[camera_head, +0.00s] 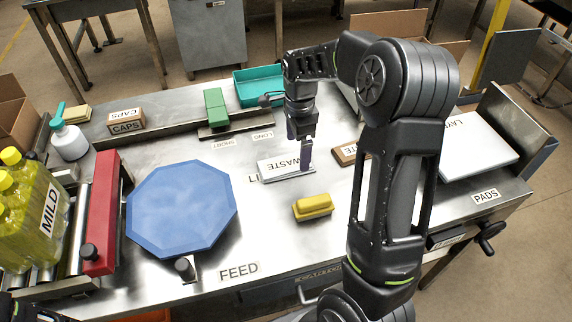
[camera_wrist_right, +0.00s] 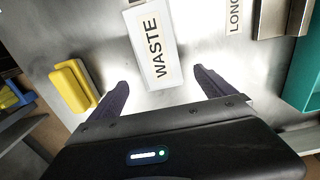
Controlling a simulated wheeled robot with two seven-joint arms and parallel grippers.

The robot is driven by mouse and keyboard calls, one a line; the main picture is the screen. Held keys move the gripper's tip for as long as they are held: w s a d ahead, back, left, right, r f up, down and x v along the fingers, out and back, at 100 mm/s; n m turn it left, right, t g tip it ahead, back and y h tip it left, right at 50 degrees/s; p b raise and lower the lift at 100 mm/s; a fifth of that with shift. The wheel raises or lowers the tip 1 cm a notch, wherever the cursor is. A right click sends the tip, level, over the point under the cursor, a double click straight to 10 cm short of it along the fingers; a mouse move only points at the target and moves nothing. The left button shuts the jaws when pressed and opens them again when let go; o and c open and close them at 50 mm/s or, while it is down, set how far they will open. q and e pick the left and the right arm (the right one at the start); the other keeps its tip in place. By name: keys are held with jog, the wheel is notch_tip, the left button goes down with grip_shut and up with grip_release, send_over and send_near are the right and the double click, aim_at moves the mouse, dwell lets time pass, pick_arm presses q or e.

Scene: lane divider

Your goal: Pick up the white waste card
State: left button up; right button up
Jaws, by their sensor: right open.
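The white waste card (camera_head: 280,172) is a pale block labelled WASTE, lying on the metal table near the middle. It also shows in the right wrist view (camera_wrist_right: 138,45), just ahead of the fingers. My right gripper (camera_head: 300,152) is open and empty, pointing down by the card's right part in the head view. In the right wrist view its two dark purple fingers (camera_wrist_right: 162,84) are spread wider than the card, one toward each side. I cannot tell its exact height over the table. My left gripper is not in view.
A yellow block (camera_head: 313,207) lies just in front of the card. A second label block (camera_head: 346,155) sits to its right. A blue octagonal plate (camera_head: 181,208) lies left. A green block (camera_head: 215,106) and teal tray (camera_head: 260,86) stand behind.

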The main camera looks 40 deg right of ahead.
aim_at(297, 162)
notch_tip(297, 162, down, 4)
jog(key=shift+f+p, duration=0.25)
jog(key=shift+p, duration=0.25)
jog(key=shift+c, duration=0.5)
jog(key=c, duration=1.3)
